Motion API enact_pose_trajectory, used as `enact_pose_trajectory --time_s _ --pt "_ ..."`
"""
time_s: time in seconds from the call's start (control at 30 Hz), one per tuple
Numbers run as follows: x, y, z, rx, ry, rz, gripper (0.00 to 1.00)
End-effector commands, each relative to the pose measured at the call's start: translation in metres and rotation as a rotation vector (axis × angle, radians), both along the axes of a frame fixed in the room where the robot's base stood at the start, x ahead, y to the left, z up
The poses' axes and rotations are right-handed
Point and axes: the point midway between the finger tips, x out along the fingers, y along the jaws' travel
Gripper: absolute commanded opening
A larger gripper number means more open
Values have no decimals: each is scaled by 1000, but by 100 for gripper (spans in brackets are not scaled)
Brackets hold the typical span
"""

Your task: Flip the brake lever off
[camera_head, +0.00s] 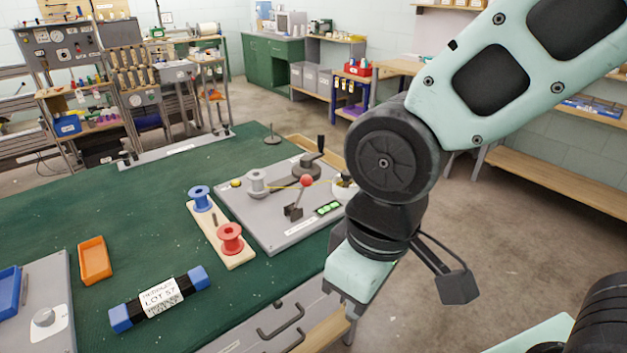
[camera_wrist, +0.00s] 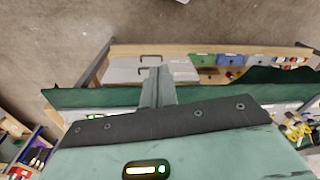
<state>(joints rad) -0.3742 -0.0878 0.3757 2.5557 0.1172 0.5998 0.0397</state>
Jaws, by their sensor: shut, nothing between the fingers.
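A lever with a red ball knob (camera_head: 306,181) stands on a grey plate (camera_head: 262,222) on the green table; it looks like the brake lever. Its dark bracket (camera_head: 293,212) sits below the knob, and the lever leans up and to the right. A green-lit display (camera_head: 327,209) is beside it. My gripper (camera_head: 349,322) hangs at the table's right front edge, apart from the lever and nearer the camera. Its fingers (camera_wrist: 157,82) show shut and empty in the wrist view. The lever cannot be made out in the wrist view.
The plate also carries a grey spool (camera_head: 257,183) and a black crank (camera_head: 308,167). A wooden board with a blue spool (camera_head: 201,198) and a red spool (camera_head: 230,238) lies left of it. An orange tray (camera_head: 95,260) and a blue-ended roll (camera_head: 158,299) lie on the table.

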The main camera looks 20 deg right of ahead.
Motion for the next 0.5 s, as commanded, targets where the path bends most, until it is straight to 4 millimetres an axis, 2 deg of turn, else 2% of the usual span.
enact_pose_trajectory --time_s 0.17,0.3,0.5 --pt "54 8 -33 100 -89 -219 0" --pt "111 11 -59 236 -177 -452 0" --pt "186 3 -90 474 -272 -779 0"
